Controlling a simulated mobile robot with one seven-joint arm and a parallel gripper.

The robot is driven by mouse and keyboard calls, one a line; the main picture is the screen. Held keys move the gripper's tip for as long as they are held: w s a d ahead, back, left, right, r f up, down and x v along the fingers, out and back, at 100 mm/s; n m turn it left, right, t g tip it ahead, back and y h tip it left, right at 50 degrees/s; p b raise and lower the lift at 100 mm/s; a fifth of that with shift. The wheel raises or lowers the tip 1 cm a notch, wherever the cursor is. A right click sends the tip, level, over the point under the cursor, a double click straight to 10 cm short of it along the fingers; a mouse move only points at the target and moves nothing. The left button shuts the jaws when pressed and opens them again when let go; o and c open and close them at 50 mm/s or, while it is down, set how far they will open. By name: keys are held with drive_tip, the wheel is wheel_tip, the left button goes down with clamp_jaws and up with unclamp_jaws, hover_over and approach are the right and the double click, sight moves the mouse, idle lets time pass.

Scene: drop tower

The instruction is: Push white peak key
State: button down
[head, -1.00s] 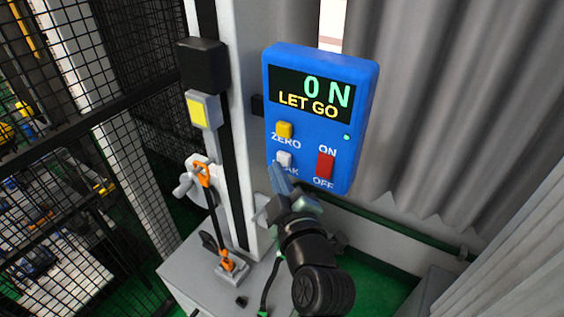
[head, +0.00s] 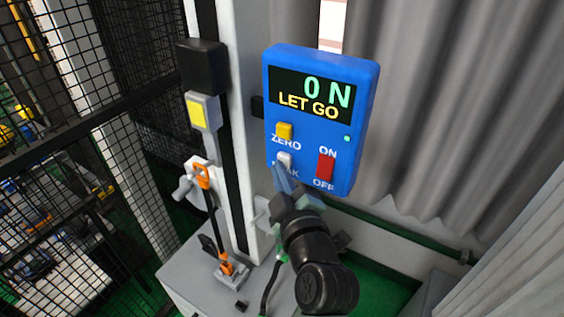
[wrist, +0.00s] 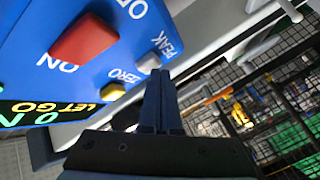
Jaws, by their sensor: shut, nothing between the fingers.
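The blue control box (head: 312,135) shows "0 N" and "LET GO" on its display. Its small white peak key (head: 285,159) sits at the lower left, below the yellow zero key (head: 284,130). The white key also shows in the wrist view (wrist: 149,62), close beyond my fingertips. My gripper (head: 279,168) is shut and empty, its fingertips right at the lower edge of the white key and over part of the PEAK label. In the wrist view my fingers (wrist: 160,74) lie together. I cannot tell whether they touch the key.
A red ON/OFF switch (head: 325,166) sits right of the white key. A pale column (head: 231,130) with a black block and a yellow-faced block stands left of the box. Black mesh fencing (head: 75,120) is at far left, and a grey curtain (head: 450,110) hangs behind.

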drive_tip(key=shift+w+d, duration=0.1)
drive_tip(key=shift+w, duration=0.05)
idle(0.5)
drive_tip(key=shift+s+a, duration=0.55)
drive_tip(key=shift+s, duration=0.25)
drive_tip(key=s+a, duration=0.1)
drive_tip(key=s, duration=0.1)
drive_tip(key=s+a+p, duration=0.1)
drive_tip(key=s+a, duration=0.1)
idle(0.8)
